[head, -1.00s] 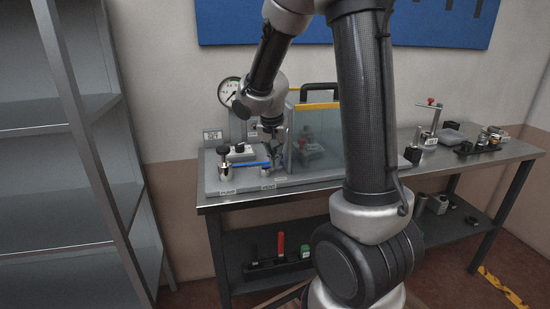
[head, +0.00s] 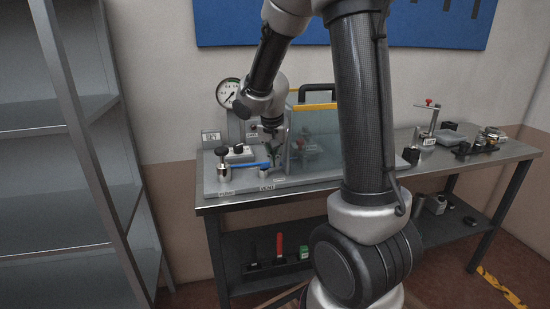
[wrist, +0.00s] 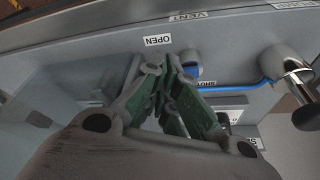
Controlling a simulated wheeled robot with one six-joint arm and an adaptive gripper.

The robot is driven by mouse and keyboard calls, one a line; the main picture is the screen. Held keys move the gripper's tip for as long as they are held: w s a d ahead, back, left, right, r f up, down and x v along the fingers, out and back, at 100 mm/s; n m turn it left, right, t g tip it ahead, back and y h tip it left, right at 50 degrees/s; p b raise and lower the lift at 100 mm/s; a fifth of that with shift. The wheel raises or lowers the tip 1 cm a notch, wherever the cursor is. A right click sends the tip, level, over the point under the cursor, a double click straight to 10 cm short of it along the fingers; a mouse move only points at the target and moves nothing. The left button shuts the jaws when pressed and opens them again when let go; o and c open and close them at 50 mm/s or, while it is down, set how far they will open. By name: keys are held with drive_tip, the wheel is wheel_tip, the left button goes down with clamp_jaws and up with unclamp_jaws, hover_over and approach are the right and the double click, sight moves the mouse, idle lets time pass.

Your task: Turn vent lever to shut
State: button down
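The blue vent lever (wrist: 240,85) lies alongside the SHUT label in the wrist view, running from its round pivot post (wrist: 191,63) towards a silver post. In the head view the blue lever (head: 255,164) points left from the pivot. An OPEN label (wrist: 157,40) is on the other side of the pivot, and a VENT label (wrist: 187,16) is on the plate edge. My gripper (wrist: 160,70) hangs beside the pivot and lever. Its green-padded fingers come together at the tips with nothing seen between them. Contact with the pivot is not visible.
A black-knobbed valve (head: 222,155) stands left of the lever. A pressure gauge (head: 228,92) is behind. A clear box (head: 318,130) with a yellow-edged top stands close right of my gripper. Grey shelving (head: 45,150) fills the left side.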

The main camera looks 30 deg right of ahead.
drive_tip(key=shift+w+d, duration=0.1)
drive_tip(key=shift+d, duration=0.15)
drive_tip(key=shift+w+d+n, duration=0.25)
drive_tip(key=shift+d+n, duration=0.15)
drive_tip(key=shift+n, duration=0.4)
drive_tip(key=shift+w+d, duration=0.4)
drive_tip(key=shift+w, duration=0.05)
drive_tip(key=shift+s, duration=0.1)
